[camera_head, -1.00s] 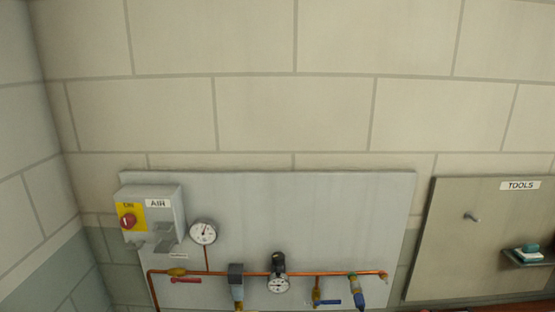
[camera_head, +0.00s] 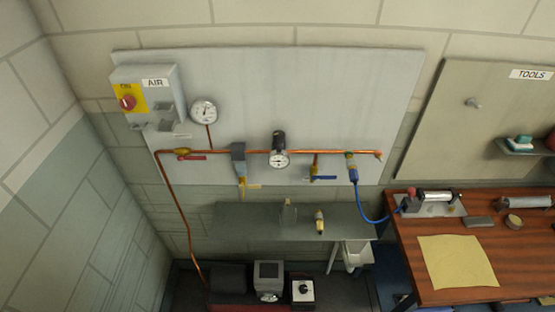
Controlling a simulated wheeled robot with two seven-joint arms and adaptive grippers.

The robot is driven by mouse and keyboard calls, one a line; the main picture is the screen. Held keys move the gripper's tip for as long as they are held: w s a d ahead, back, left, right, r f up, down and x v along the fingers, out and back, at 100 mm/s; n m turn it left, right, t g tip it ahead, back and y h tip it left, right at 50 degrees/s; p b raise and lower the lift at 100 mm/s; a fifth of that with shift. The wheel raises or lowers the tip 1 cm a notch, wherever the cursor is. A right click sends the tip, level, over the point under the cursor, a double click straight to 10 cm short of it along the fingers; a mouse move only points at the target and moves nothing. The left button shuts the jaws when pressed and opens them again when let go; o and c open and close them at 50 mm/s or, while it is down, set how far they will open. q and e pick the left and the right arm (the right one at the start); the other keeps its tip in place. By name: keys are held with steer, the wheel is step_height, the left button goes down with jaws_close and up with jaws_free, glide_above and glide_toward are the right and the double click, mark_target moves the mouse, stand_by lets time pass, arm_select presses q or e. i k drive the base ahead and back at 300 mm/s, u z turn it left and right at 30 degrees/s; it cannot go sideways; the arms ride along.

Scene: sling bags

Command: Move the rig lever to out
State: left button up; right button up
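A small rig (camera_head: 436,203) with a metal cylinder on a light base plate stands at the left end of the wooden bench in the head view. A blue hose (camera_head: 365,205) runs to it from the copper pipe on the wall. Small dark and red parts show at its left end. I cannot tell which part is its lever, or how the lever is set. No label on it can be read. Neither of my grippers is in view.
The wooden bench (camera_head: 408,262) stands at the right, with a yellow sheet (camera_head: 457,262) and small parts on it. A grey wall panel (camera_head: 330,85) holds an AIR box (camera_head: 150,97), gauges and the copper pipe (camera_head: 345,151). A shelf (camera_head: 262,218) sits below it.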

mark_target(411, 191)
steer(key=z, duration=2.05)
steer(key=k, duration=0.6)
steer(key=u, duration=0.35)
steer(key=i, duration=0.5)
steer(key=z, duration=0.05)
